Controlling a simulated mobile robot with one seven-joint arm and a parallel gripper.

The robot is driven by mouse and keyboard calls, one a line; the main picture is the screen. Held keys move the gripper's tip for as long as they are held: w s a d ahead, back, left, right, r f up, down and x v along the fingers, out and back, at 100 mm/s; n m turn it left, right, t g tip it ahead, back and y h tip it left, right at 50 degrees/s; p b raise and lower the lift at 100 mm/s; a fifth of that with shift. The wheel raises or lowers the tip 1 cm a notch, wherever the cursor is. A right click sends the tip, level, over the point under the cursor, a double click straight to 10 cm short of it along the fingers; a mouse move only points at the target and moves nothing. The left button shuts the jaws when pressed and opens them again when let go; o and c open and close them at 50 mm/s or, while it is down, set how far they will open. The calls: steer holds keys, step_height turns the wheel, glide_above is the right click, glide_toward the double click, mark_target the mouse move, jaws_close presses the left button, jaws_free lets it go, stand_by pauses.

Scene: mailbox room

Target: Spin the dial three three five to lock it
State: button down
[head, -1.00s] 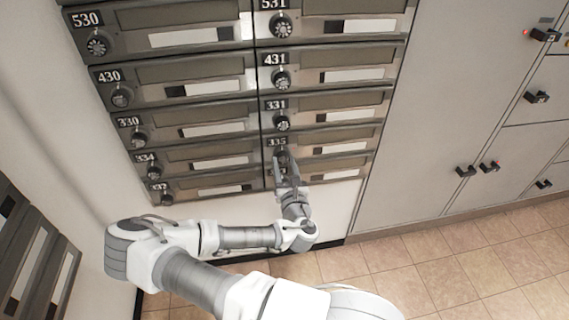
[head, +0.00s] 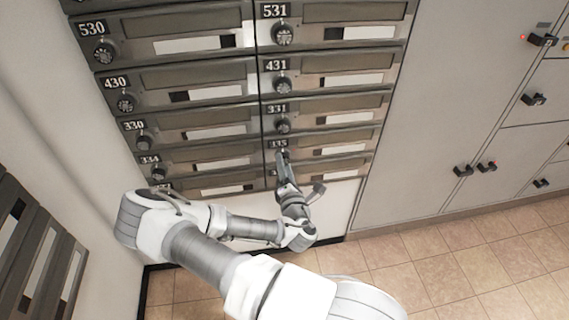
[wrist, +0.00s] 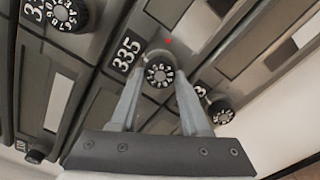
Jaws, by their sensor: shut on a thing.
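The mailbox marked 335 has a round black dial with white digits (wrist: 159,74), in the middle of the wrist view. A small red mark shows just above it. My gripper (wrist: 157,85) has its two grey fingers on either side of this dial, shut on it. In the head view my gripper (head: 282,160) reaches up to the 335 box and covers its dial. The 335 number plate (wrist: 127,53) is left of the dial in the wrist view, and its plate (head: 279,144) shows just above my fingertips in the head view.
The 331 dial (head: 283,125) is just above, and another dial (wrist: 221,111) sits close to the right finger in the wrist view. Grey lockers with black handles (head: 487,166) stand to the right. The tiled floor (head: 450,270) is clear.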

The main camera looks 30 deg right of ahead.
steer(key=m, duration=2.2)
steer(key=shift+d+r, duration=0.15)
steer(key=shift+r, duration=0.15)
steer(key=shift+m, duration=0.4)
steer(key=shift+c, duration=1.9)
jaws_free()
steer(key=shift+s, duration=0.15)
